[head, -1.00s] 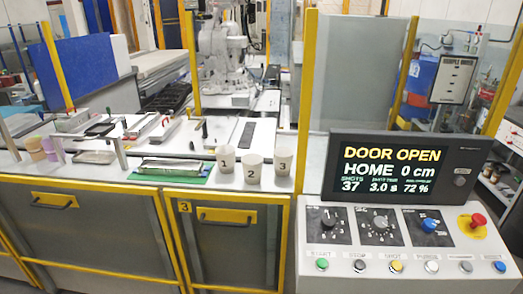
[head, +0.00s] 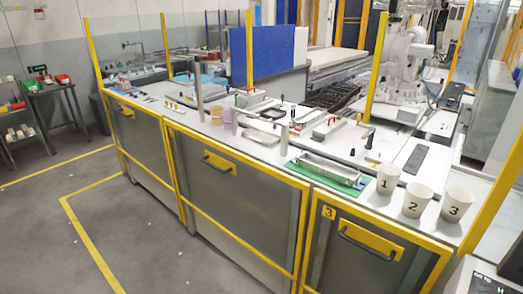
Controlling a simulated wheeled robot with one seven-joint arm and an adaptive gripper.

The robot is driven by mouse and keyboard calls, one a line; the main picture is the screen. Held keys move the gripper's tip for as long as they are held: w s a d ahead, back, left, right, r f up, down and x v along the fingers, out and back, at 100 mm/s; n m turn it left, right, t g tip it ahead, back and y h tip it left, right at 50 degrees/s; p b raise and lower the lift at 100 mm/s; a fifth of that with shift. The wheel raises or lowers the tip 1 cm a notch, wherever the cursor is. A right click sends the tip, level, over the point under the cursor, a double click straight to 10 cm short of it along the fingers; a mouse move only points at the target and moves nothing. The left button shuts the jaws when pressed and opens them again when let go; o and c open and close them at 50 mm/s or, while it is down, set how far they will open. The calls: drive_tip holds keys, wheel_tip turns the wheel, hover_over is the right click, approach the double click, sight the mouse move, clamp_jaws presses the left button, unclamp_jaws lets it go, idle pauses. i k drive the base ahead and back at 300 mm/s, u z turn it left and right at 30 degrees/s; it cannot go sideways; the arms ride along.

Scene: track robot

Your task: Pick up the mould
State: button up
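A long silver metal piece that looks like the mould (head: 330,167) lies on a green mat (head: 352,190) near the front edge of the worktop. I cannot tell for sure that it is the mould. A shallow metal tray (head: 262,138) lies further left on the same worktop. My gripper is not in view.
White cups marked 1 (head: 386,180), 2 (head: 416,201) and 3 (head: 456,205) stand right of the mat. Yellow posts (head: 376,65) rise from the worktop. Closed grey cabinets (head: 235,195) with yellow frames form its front. The grey floor (head: 60,225) at left is clear.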

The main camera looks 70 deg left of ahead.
sight(327, 167)
drive_tip(key=u, duration=1.75)
